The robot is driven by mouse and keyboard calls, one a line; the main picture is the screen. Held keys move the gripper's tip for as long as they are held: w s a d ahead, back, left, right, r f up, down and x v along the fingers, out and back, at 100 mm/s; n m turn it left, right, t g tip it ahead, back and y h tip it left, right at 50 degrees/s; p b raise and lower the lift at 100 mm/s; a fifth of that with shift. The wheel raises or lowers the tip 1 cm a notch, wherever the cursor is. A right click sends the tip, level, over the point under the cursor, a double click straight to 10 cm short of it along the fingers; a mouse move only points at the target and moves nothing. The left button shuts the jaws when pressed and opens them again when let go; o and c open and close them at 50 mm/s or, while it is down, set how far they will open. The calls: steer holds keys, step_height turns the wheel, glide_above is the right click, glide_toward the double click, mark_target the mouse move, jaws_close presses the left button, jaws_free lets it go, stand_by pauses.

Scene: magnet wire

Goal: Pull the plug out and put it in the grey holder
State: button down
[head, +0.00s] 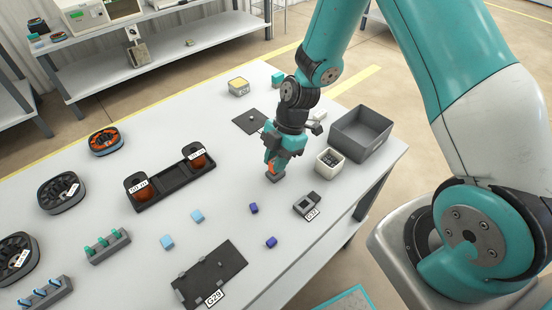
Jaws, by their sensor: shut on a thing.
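My gripper (272,166) points down over the table near its middle right and is shut on the plug, which is mostly hidden by the fingers. A bit of orange shows at the fingertips. A small dark grey block (276,177) is right under the fingertips; I cannot tell whether the plug is still seated in it. A grey holder-like block (305,203) with a recess and a white label stands to the right and nearer to me, apart from the gripper.
A white cup (329,162) and a grey bin (361,134) stand right of my gripper. A black tray (171,190) with two copper spools lies left. Small blue blocks (196,216) and a dark labelled plate (209,275) lie nearer. Bare table lies between them.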

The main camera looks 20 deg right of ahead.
steer(key=shift+f+b, duration=0.4)
steer(key=shift+f, duration=0.2)
steer(key=c, duration=0.9)
jaws_free()
steer(key=shift+r, duration=0.1)
steer(key=shift+p+v, duration=1.8)
steer(key=shift+v, duration=0.75)
steer(key=v, duration=1.7)
steer(key=shift+r+b, duration=0.2)
steer(key=shift+b, duration=0.15)
steer(key=shift+a, duration=0.1)
